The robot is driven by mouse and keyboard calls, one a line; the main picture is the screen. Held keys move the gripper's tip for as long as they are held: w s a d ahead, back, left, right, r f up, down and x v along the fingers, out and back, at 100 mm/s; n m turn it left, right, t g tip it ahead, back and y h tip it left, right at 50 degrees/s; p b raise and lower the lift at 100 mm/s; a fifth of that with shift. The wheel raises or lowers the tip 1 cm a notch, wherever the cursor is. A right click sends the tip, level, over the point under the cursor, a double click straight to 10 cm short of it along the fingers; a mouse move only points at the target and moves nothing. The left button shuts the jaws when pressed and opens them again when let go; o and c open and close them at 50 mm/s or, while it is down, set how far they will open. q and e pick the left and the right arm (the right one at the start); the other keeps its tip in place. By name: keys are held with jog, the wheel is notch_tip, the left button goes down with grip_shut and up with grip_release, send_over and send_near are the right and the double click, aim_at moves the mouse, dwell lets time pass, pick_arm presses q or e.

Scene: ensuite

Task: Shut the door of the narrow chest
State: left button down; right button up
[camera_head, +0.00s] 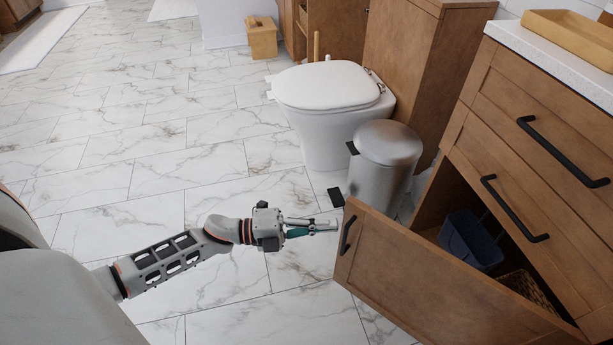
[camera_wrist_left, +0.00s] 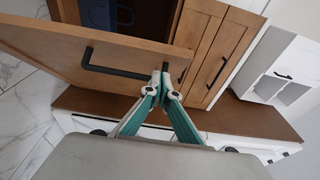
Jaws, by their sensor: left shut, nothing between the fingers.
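The narrow chest (camera_head: 538,130) is brown wood with black bar handles and stands at the right in the head view. Its low door (camera_head: 440,285) stands wide open, swung out over the floor, with a black handle (camera_head: 348,235) near its free edge. The door also shows in the left wrist view (camera_wrist_left: 60,45), with its handle (camera_wrist_left: 125,68). My left gripper (camera_head: 335,225) is shut and empty, close to the door's free edge by the handle; I cannot tell whether it touches. Its closed fingertips show in the wrist view (camera_wrist_left: 165,73). My right gripper is out of view.
Inside the open chest are a blue caddy (camera_head: 468,240) and a wicker basket (camera_head: 527,290). A metal pedal bin (camera_head: 383,165) stands just behind the door's free edge, beside a white toilet (camera_head: 335,110). A yellow tray (camera_head: 575,35) lies on top. The marble floor at left is clear.

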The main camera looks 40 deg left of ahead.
aim_at(347, 214)
pick_arm(q)
jog(key=w, duration=0.3)
jog(key=shift+a+f, duration=0.15)
jog(key=shift+w+b, duration=0.2)
jog(key=shift+b, duration=0.1)
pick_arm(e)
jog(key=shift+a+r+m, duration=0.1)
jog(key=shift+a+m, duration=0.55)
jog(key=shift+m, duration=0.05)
pick_arm(q)
jog(key=shift+w+r, duration=0.1)
jog(key=shift+r, duration=0.1)
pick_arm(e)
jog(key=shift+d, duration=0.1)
